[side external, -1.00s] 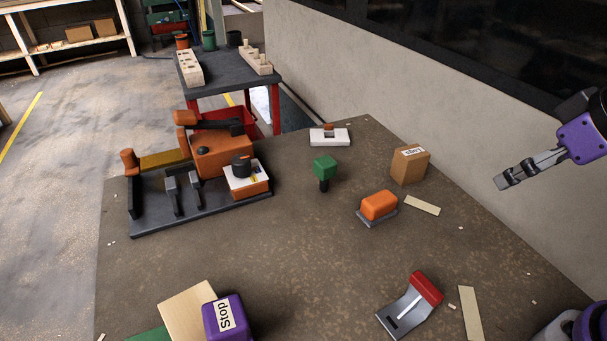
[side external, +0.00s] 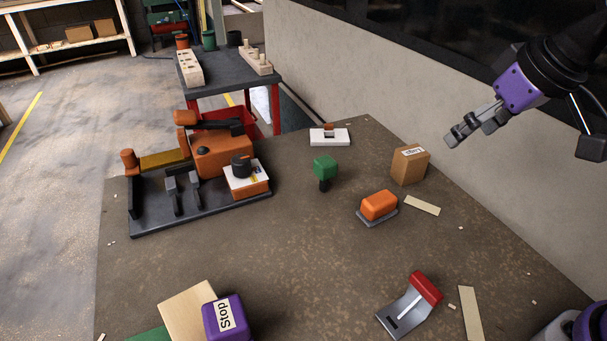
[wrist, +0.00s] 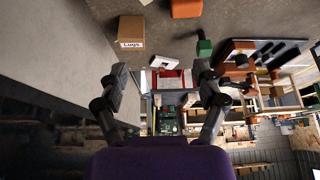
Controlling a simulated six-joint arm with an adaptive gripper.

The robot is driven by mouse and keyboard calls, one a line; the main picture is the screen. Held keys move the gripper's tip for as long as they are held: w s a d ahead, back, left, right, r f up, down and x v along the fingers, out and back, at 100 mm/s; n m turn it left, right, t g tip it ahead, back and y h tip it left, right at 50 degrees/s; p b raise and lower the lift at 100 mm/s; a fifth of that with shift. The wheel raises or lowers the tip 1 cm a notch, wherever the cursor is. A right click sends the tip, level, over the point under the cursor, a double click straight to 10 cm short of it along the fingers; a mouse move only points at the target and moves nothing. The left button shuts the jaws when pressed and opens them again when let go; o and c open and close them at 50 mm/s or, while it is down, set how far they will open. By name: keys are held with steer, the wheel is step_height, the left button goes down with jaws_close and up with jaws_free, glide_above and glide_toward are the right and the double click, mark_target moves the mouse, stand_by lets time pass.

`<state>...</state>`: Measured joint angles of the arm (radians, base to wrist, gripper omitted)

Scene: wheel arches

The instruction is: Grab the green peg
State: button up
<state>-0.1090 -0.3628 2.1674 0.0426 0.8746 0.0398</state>
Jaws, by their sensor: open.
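The green peg (side external: 325,167) stands on the brown worktable (side external: 290,240), with a green head on a dark, narrower stem. It also shows in the wrist view (wrist: 204,47), right of centre near the top, beyond the right finger. My gripper (side external: 450,141) is in the air at the upper right of the side view, well to the right of the peg and apart from it. In the wrist view its two fingers (wrist: 159,73) are spread wide with nothing between them.
A cardboard box (side external: 410,165), an orange block on a grey base (side external: 378,206) and a white switch (side external: 329,136) stand around the peg. An orange and black fixture (side external: 200,185) is to its left.

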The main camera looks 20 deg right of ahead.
steer(key=w+a+f, duration=0.3)
steer(key=w+a, duration=0.4)
steer(key=w, duration=0.4)
steer(key=g, duration=0.1)
glide_toward(327, 162)
steer(key=x, duration=0.3)
steer(key=f, duration=0.1)
steer(key=w+f, duration=0.1)
steer(key=f, duration=0.1)
steer(key=shift+w+a+f+n, duration=0.1)
steer(key=shift+w+f+n, duration=0.15)
steer(key=shift+n, duration=0.15)
steer(key=x, duration=0.6)
steer(key=shift+f, duration=0.1)
jaws_close()
